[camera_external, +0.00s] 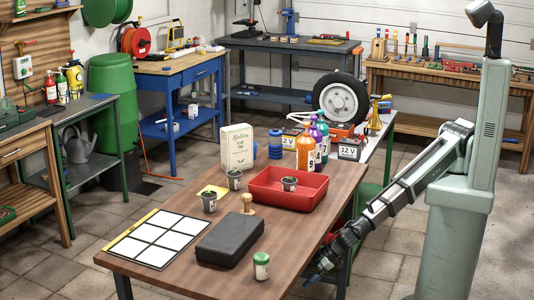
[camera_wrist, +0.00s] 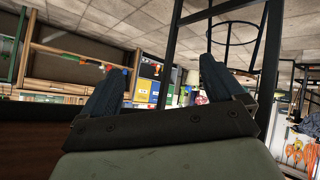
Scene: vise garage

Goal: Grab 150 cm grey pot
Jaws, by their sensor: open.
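Three small grey pots with dark or green contents are on the brown table in the external view. One pot (camera_external: 209,201) stands behind the black case, a second pot (camera_external: 234,179) stands farther back, and a third pot (camera_external: 289,184) is in the red tray (camera_external: 305,203). Their labels are too small to read. My gripper (camera_external: 322,270) is low beside the table's right front edge, apart from all the pots. In the wrist view my gripper (camera_wrist: 162,78) has its two blue fingers spread with nothing between them. No pot can be made out there.
A black case (camera_external: 230,240), a wooden stamp-like piece (camera_external: 247,204), a white-squared board (camera_external: 157,238) and a green-lidded jar (camera_external: 261,266) are on the table. Several bottles (camera_external: 305,152) stand behind the tray.

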